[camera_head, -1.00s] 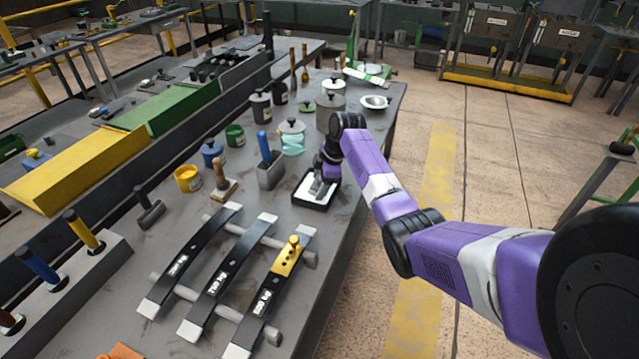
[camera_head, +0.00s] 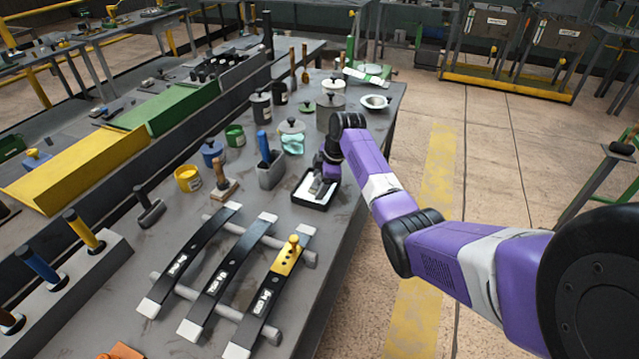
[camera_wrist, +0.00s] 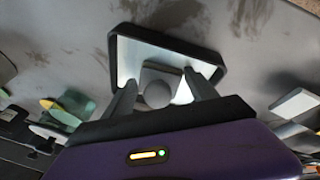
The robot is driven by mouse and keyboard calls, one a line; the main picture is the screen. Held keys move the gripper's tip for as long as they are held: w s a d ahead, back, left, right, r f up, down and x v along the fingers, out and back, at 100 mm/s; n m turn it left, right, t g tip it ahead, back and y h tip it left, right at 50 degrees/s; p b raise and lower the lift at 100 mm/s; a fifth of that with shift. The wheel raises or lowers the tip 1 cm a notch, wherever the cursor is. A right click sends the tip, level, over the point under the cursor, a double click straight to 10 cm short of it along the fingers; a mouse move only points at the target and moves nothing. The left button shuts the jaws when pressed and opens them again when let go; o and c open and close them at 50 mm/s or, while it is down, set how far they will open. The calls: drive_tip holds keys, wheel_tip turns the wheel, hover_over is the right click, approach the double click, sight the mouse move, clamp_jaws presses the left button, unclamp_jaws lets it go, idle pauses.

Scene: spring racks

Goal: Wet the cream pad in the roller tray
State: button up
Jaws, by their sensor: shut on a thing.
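The roller tray (camera_head: 300,199) is a small black-rimmed tray with a white inside, on the grey bench near its right edge. It also shows in the wrist view (camera_wrist: 215,62). My gripper (camera_head: 318,184) is down over the tray. In the wrist view its two fingers (camera_wrist: 158,92) stand on either side of a squarish pad (camera_wrist: 160,70) with a round grey knob (camera_wrist: 157,95), and are shut on it. The pad is over the tray's white inside; I cannot tell whether it touches. The pad's underside is hidden, and its colour looks grey here.
Three dark curved springs (camera_head: 208,245) lie on bars at the front left; the right one carries a yellow clamp (camera_head: 285,262). A grey holder (camera_head: 270,174) with a blue handle, a yellow pot (camera_head: 188,179) and lidded jars stand left of and behind the tray.

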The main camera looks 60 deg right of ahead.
sight(319, 175)
drive_tip(key=shift+s+a+f, duration=0.1)
drive_tip(key=shift+s+f, duration=0.05)
drive_tip(key=shift+f, duration=0.2)
drive_tip(key=shift+r+p, duration=1.85)
drive_tip(key=shift+r, duration=0.45)
drive_tip(key=shift+r, duration=0.1)
drive_tip(key=shift+w+r+p, duration=0.2)
drive_tip(key=shift+r+p, duration=0.9)
drive_tip(key=shift+r, duration=0.85)
